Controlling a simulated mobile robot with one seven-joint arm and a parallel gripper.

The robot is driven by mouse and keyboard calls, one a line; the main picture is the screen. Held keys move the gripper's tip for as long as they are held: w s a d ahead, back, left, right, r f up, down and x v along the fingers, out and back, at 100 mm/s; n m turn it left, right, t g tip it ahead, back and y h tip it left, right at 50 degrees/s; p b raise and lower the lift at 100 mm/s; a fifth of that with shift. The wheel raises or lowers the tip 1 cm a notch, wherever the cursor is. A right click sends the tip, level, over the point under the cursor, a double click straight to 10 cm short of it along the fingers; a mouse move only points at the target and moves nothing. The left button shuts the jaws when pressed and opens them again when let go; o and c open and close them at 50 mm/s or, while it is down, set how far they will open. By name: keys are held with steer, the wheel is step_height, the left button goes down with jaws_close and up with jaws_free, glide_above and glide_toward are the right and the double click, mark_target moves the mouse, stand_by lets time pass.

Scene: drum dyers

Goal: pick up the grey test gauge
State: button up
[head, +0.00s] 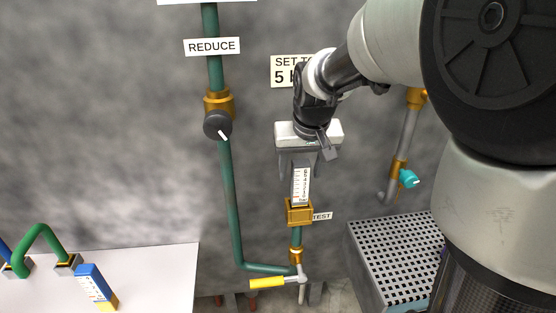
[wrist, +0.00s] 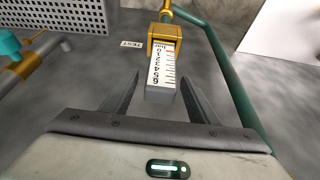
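The grey test gauge (head: 301,185) has a white face with a numbered scale. It stands upright in a brass socket (head: 299,212) beside a TEST label (head: 322,216). In the wrist view the gauge (wrist: 162,75) shows its grey end towards my gripper, with the socket (wrist: 164,36) beyond. My gripper (head: 301,168) is at the gauge's upper end in the head view. In the wrist view my gripper (wrist: 158,92) is open, with one finger on each side of the gauge's end and a visible gap at both sides.
A green pipe (head: 231,190) with a dark knob (head: 217,125) runs left of the gauge. A yellow-handled valve (head: 268,283) sits below. A perforated metal bench (head: 390,255) is at right. A white table (head: 150,275) at left holds a blue gauge (head: 92,283) and green hose (head: 40,233).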

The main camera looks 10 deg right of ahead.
jaws_close()
